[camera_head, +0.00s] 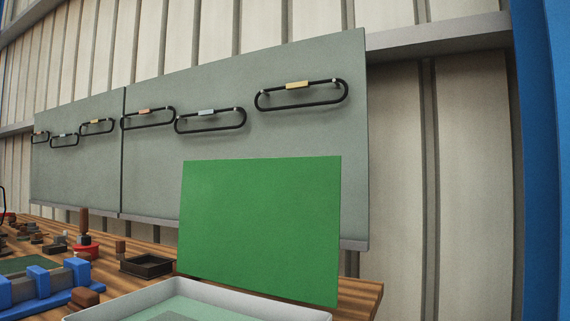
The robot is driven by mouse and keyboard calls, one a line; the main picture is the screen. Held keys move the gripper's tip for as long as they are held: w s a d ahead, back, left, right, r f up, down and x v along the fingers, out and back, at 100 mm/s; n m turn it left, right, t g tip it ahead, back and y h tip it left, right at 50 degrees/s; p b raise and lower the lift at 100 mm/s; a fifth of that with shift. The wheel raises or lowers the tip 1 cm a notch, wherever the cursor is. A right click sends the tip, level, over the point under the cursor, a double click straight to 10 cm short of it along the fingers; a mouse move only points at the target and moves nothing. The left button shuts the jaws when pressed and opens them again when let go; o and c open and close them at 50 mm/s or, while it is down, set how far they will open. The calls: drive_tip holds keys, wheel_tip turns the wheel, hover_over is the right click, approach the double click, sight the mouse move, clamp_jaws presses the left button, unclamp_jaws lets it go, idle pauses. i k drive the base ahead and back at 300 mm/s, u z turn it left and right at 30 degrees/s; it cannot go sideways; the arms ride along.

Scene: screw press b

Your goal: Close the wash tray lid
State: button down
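The wash tray (137,297) is white-walled with a pale green inside and sits at the bottom of the head view, cut off by the lower edge. Its green lid (262,230) stands open, nearly upright, along the tray's far side. The inside of the tray shows only in part. My gripper is not in view.
A wooden bench (360,297) carries a small dark open box (147,266), a blue fixture (38,286) and several small brown and dark parts at the left. Behind stands a grey panel (290,130) with several black oval loops. The space in front of the lid looks clear.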

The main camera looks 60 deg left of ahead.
sight(269, 226)
drive_tip(key=u, duration=1)
drive_tip(key=i, duration=0.85)
drive_tip(key=u, duration=0.9)
